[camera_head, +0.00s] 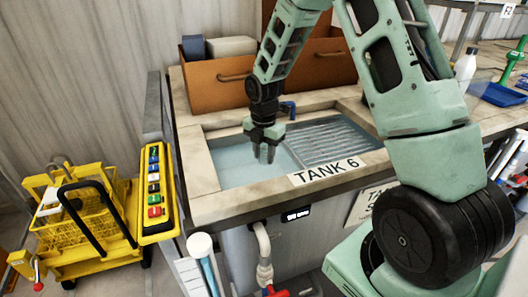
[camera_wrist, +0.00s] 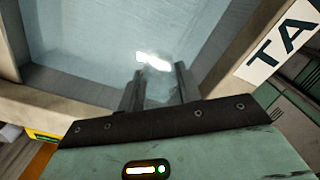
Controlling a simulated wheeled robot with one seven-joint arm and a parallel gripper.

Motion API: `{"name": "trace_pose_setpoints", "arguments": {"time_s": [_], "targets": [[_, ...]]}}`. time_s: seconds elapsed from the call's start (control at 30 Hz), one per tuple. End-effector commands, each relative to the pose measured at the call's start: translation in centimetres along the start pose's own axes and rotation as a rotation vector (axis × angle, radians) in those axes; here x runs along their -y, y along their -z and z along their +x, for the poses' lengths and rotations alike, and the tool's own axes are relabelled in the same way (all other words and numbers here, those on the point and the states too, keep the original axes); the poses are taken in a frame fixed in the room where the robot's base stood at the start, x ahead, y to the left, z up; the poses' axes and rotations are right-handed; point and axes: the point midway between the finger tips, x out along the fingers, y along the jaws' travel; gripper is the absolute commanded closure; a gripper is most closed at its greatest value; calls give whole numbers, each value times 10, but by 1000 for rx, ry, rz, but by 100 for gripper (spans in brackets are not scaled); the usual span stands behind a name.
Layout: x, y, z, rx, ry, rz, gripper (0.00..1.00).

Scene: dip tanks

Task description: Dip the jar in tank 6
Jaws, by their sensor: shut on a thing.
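Tank 6 is a sink-like basin with a stone rim (camera_head: 205,205) and a "TANK 6" label (camera_head: 327,170) on its front edge. Pale blue liquid (camera_head: 237,172) fills its left part. My gripper (camera_head: 264,157) points down over that liquid, its fingertips at or near the surface; I cannot tell if they are under. In the wrist view my gripper (camera_wrist: 160,83) has its two fingers a little apart, shut on the jar. The jar's outline does not show clearly; a bright white patch beyond the fingertips may be glare or part of it.
A ribbed drainboard (camera_head: 340,138) fills the basin's right side. A brown box (camera_head: 215,82) and a blue tap (camera_head: 288,108) stand behind. A yellow cart (camera_head: 85,215) and a panel of coloured buttons (camera_head: 154,190) are at the left.

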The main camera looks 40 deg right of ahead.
Motion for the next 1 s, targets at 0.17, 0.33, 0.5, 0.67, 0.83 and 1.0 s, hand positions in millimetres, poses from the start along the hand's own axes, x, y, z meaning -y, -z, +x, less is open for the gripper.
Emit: {"name": "trace_pose_setpoints", "arguments": {"time_s": [0.17, 0.33, 0.5, 0.67, 0.83, 1.0], "targets": [[0, 0, 20, 0, 1, -1, 91], [0, 0, 37, 0, 0, 0, 91], [0, 0, 53, 0, 1, 0, 91], [0, -1, 68, 0, 0, 0, 91], [0, 0, 84, 0, 1, 0, 91], [0, -1, 100, 0, 0, 0, 91]]}}
